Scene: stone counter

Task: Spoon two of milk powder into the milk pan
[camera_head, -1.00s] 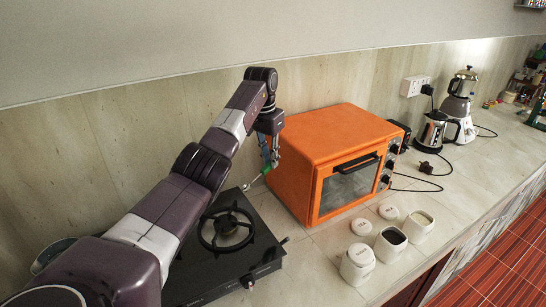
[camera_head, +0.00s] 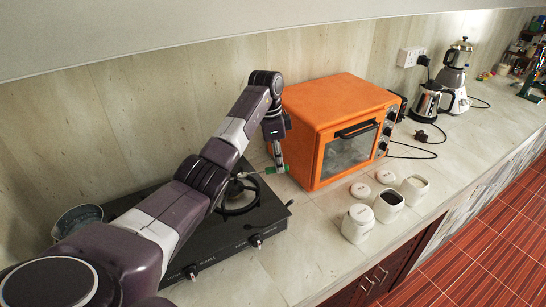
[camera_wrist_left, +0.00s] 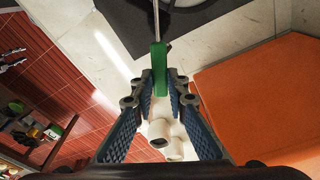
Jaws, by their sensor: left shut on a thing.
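My left gripper (camera_head: 279,163) is shut on the green handle of a spoon (camera_head: 279,169), above the counter between the stove and the oven. The spoon's metal stem points left over the stove; its bowl is hard to make out. The green handle (camera_wrist_left: 158,72) shows between the fingers in the wrist view. An open white canister with pale contents (camera_head: 415,190) stands right of the gripper, beyond an open one with dark contents (camera_head: 388,207). A metal pan (camera_head: 77,219), probably the milk pan, is at the far left, partly hidden by my arm. My right gripper is out of view.
An orange oven (camera_head: 330,110) stands close right of the gripper. A black stove (camera_head: 250,225) lies below my arm. A lidded canister (camera_head: 357,225) and two loose lids (camera_head: 360,190) are near the counter's front edge. A kettle (camera_head: 426,100) and blender stand farther right.

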